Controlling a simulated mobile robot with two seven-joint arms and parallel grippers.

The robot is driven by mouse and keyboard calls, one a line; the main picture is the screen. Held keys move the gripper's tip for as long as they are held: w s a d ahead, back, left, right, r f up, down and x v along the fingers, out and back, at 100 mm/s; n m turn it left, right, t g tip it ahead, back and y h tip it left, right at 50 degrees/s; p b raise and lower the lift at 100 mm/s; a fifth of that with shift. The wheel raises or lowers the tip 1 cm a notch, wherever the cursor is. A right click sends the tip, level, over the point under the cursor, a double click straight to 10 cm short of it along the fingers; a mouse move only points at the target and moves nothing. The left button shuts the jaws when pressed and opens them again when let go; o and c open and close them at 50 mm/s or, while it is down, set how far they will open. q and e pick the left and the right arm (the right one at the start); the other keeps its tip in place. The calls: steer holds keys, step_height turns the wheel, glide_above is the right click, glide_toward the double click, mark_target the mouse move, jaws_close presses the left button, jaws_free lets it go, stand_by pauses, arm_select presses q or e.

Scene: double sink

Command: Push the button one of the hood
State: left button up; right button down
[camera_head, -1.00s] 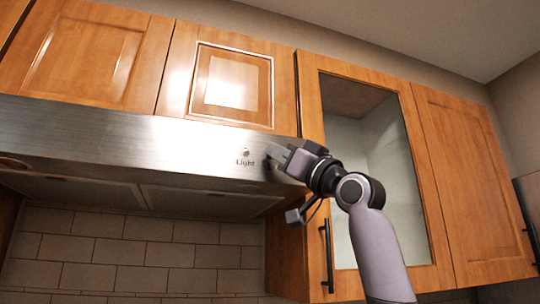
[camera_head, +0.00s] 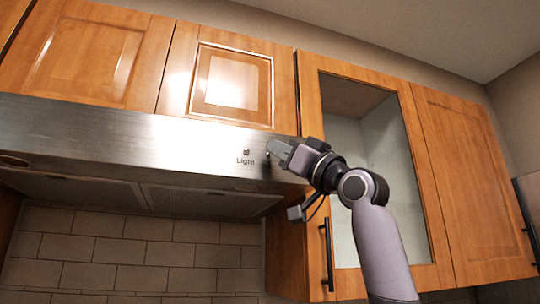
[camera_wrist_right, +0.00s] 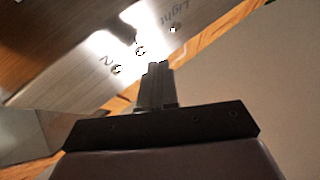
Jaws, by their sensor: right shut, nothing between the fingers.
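The steel range hood (camera_head: 120,140) runs along under the wall cabinets in the head view. Its front face carries a small button (camera_head: 247,152) above the word "Light". Another small button (camera_head: 268,155) shows just below my right fingertips. My right gripper (camera_head: 273,147) is shut and empty, its tips close to the hood's right end; contact cannot be told. In the right wrist view the shut fingers (camera_wrist_right: 157,70) point at the hood face (camera_wrist_right: 60,60). A button (camera_wrist_right: 140,50) is just left of the tips, and another (camera_wrist_right: 117,69) is beside a "2". Glare hides one label. My left gripper is out of view.
Wooden cabinets (camera_head: 85,55) stand above the hood. A glass-door cabinet (camera_head: 310,110) with a dark handle (camera_head: 327,255) is right of it, behind my right arm. The space in front of the hood's left part is clear.

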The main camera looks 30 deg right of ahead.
steer(key=shift+s+a+b, duration=0.25)
steer(key=shift+s+b, duration=0.15)
steer(key=shift+s, duration=0.55)
steer(key=shift+s+a+b, duration=0.2)
steer(key=shift+s+b, duration=0.25)
steer(key=shift+s, duration=0.55)
steer(key=shift+s+a+b, duration=0.25)
steer(key=shift+s+b, duration=0.15)
steer(key=shift+s, duration=0.55)
